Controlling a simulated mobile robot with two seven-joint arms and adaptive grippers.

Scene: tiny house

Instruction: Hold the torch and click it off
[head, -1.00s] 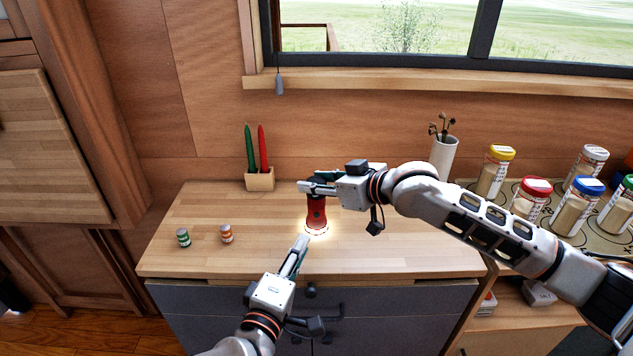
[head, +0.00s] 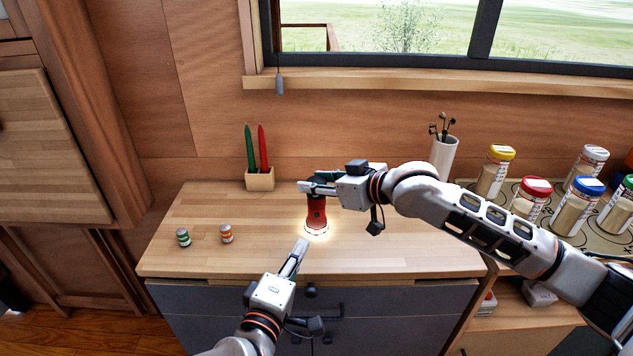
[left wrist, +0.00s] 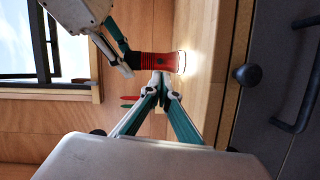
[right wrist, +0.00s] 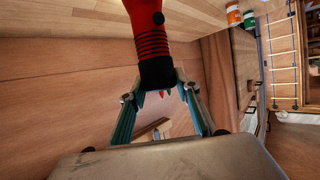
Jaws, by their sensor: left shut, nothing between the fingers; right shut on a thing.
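The red and black torch (head: 317,212) is held upright, lit end down, just above or on the wooden counter, with a bright glow around its lower end. My right gripper (head: 305,188) is shut on the torch's black upper part; the torch also shows in the right wrist view (right wrist: 150,40). My left gripper (head: 301,243) is shut and empty, in front of the torch and a little below it in the picture. In the left wrist view the left fingertips (left wrist: 160,82) point at the torch's red body (left wrist: 165,62), very close; whether they touch it I cannot tell.
Two small jars, green (head: 183,237) and orange (head: 227,234), stand on the counter (head: 200,205) at left. A wooden holder (head: 260,180) with a green and a red candle stands behind. A white cup (head: 443,155) and several spice jars (head: 493,172) are at right, behind my right arm.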

